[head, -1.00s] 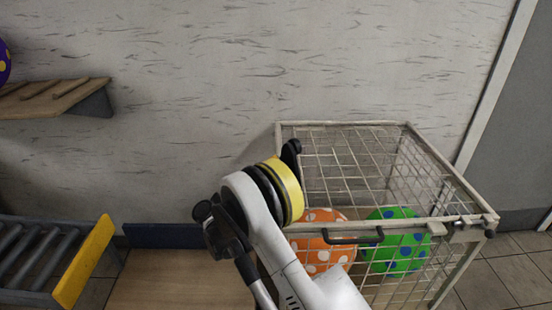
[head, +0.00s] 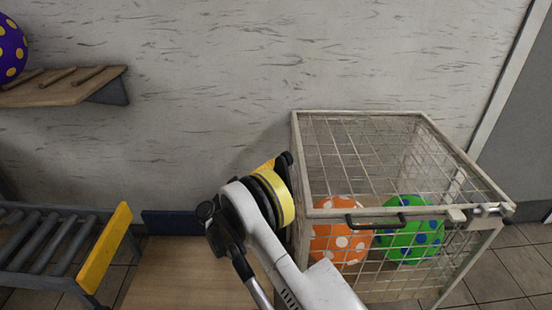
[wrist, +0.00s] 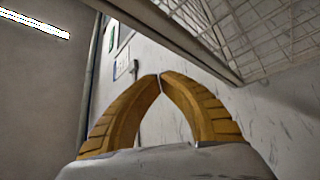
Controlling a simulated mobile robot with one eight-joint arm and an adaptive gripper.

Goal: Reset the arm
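My gripper (wrist: 160,76) shows in the wrist view with its two yellow fingers touching at the tips, and nothing is between them. In the head view my arm is folded in front of the wire cage, at lower middle, and a small yellow bit of the gripper (head: 266,165) shows behind the arm's joint. The rest of the gripper is hidden there. The wrist view looks up along the wall, with the cage's mesh and a frame bar at upper right.
The wire cage (head: 345,214) holds an orange balloon (head: 340,236) and a green balloon (head: 412,240), both with spots. A wooden shelf (head: 60,92) with a purple spotted balloon (head: 10,50) is at upper left. A roller conveyor (head: 45,245) with a yellow end is at lower left.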

